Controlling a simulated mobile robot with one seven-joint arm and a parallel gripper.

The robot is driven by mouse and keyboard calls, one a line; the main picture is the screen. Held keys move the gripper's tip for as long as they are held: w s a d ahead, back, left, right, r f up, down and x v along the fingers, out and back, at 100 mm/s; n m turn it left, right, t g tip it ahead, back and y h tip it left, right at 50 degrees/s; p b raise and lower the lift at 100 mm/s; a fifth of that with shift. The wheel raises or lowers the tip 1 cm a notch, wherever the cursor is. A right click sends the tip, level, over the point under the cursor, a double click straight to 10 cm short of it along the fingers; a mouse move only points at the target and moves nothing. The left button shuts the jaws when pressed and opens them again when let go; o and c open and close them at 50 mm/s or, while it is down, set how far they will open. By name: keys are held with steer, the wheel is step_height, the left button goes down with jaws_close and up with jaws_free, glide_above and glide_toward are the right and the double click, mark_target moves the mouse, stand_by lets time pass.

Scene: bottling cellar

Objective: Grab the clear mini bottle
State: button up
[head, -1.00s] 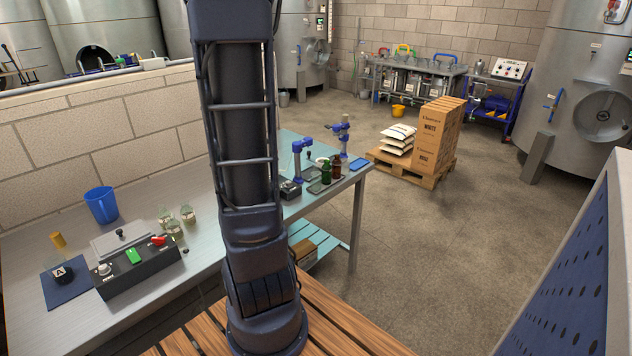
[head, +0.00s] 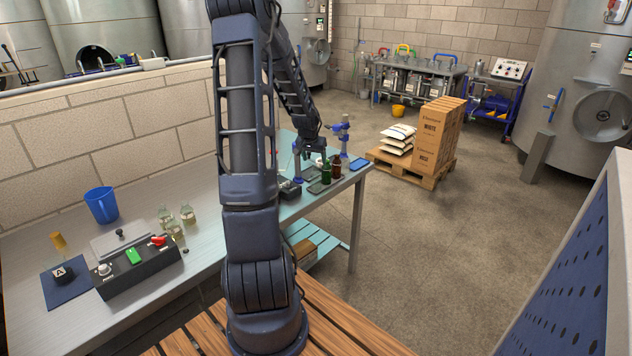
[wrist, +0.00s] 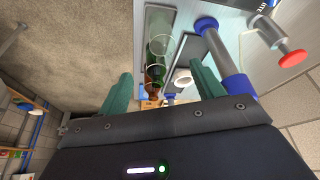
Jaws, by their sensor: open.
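My gripper (head: 311,147) is at the far end of the bench, above the small bottles there. In the wrist view its two green fingers (wrist: 162,85) are apart with nothing held between them. Beyond them, on a narrow tray (wrist: 182,22), a green bottle (wrist: 158,46) and a brown bottle (wrist: 153,76) stand in a row. A pale see-through shape (wrist: 157,18) at the top of that row may be a clear mini bottle; I cannot tell for sure. In the head view, the green bottle (head: 326,172) and brown bottle (head: 337,167) stand close together.
A blue-posted bench tool (wrist: 236,72) with a red knob stands close to the fingers. Several small clear glass containers (head: 187,214) stand on the near bench, beside a control box (head: 138,265) and a blue jug (head: 101,205). Boxes (head: 437,138) stand on a pallet beyond.

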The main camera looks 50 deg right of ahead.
mark_target(317, 171)
steer(key=x, duration=0.5)
steer(key=shift+w+x, duration=0.15)
steer(key=shift+x, duration=1.2)
steer(key=shift+w+x, duration=0.15)
steer(key=shift+x, duration=1.2)
steer(key=shift+d+r, duration=0.1)
steer(key=c, duration=1.2)
steer(key=shift+o, duration=0.2)
steer(key=shift+r, duration=0.15)
